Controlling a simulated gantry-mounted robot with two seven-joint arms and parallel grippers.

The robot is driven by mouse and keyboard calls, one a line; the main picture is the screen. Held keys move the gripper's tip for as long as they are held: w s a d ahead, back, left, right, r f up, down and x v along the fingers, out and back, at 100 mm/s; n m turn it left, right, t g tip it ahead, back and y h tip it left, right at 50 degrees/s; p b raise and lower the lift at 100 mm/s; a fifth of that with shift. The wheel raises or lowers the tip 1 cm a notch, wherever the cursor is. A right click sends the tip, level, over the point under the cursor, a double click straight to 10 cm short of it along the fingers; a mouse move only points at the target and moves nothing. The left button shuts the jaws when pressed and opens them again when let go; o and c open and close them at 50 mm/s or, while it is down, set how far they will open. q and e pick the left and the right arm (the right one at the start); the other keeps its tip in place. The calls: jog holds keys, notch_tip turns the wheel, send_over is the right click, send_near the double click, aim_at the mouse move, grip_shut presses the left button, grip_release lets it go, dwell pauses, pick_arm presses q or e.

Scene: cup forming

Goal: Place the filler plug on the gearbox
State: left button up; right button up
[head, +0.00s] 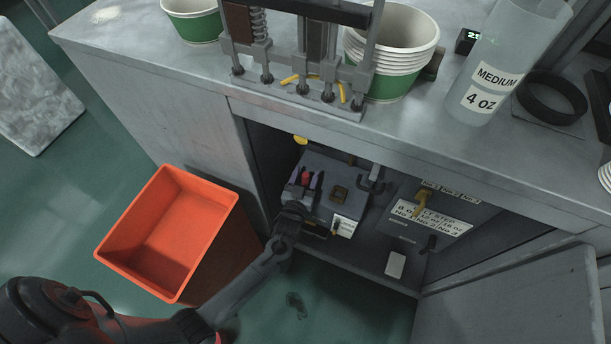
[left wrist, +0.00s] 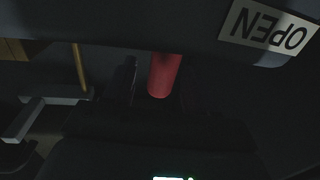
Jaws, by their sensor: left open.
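The gearbox (head: 345,190) is a dark grey box inside the open cabinet under the worktop. A small red piece (head: 306,176), which looks like the filler plug, shows at its left end. It also shows in the left wrist view as a red cylinder (left wrist: 164,76). My left gripper (head: 304,183) reaches into the cabinet from the front left. Its jaws are open, with one finger on each side of the red piece. I cannot tell whether the fingers touch it or how it is seated. My right gripper is out of view.
An orange bin (head: 165,235) stands on the floor left of the cabinet. A grey panel (head: 430,215) with labels and a yellow handle is right of the gearbox. The worktop above carries paper cups (head: 390,50) and a metal fixture (head: 300,90). A white "OPEN" label (left wrist: 266,27) shows close to the wrist.

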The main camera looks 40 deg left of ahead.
pick_arm(q)
jog(key=s+d+r+m+g+h+p, duration=0.1)
jog(key=s+r+g, duration=0.3)
jog(key=s, duration=0.5)
jog(key=s+d+r+m+g+h+p, duration=0.2)
jog(key=s+d+r+m+g+h, duration=0.1)
jog(key=s, duration=0.7)
jog(key=s+d+r+m+g+h+p, duration=0.1)
jog(key=s+r+g, duration=0.3)
jog(key=s, duration=0.5)
jog(key=shift+s+d+r+m+g+h, duration=0.45)
jog(key=shift+d+g, duration=0.45)
jog(key=shift+g, duration=0.3)
jog(key=shift+w+p, duration=0.1)
jog(key=shift+p, duration=0.2)
notch_tip(320, 180, up, 57)
jog(key=p, duration=5.7)
notch_tip(320, 180, down, 68)
jog(key=b, duration=6.7)
jog(key=shift+b, duration=0.4)
jog(key=shift+r, duration=0.2)
